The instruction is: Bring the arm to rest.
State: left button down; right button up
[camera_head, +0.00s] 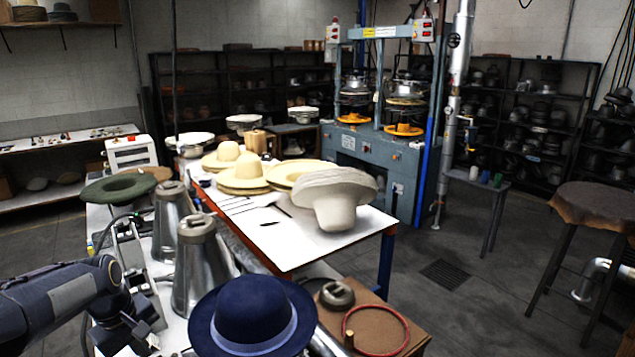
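My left arm comes in from the lower left. Its gripper (138,290) is over the left side of the near white table, beside the metal cones. I cannot make out its fingertips clearly enough to tell if they are open or shut. No hat is seen in it. My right gripper is not in view.
Metal cones (200,268) stand close to my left gripper. A green hat (118,188) lies behind them. A white table (290,248) holds several pale hats. A box (395,318) carries a red ring. A blue press (370,150) stands behind.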

pick_arm(q)
jog(key=s+d+m+t+h+b, duration=0.1)
jog(key=s+d+m, duration=0.4)
jog(key=s+d, duration=0.3)
jog(key=s+d+m+t+h+b, duration=0.1)
jog(key=s+d+m+t+h, duration=0.1)
jog(key=s+d+m, duration=0.3)
jog(key=s+d, duration=0.4)
jog(key=s, duration=0.5)
jog(key=shift+d+f+t+b, duration=0.15)
jog(key=shift+d+t+b, duration=0.15)
jog(key=shift+b, duration=0.1)
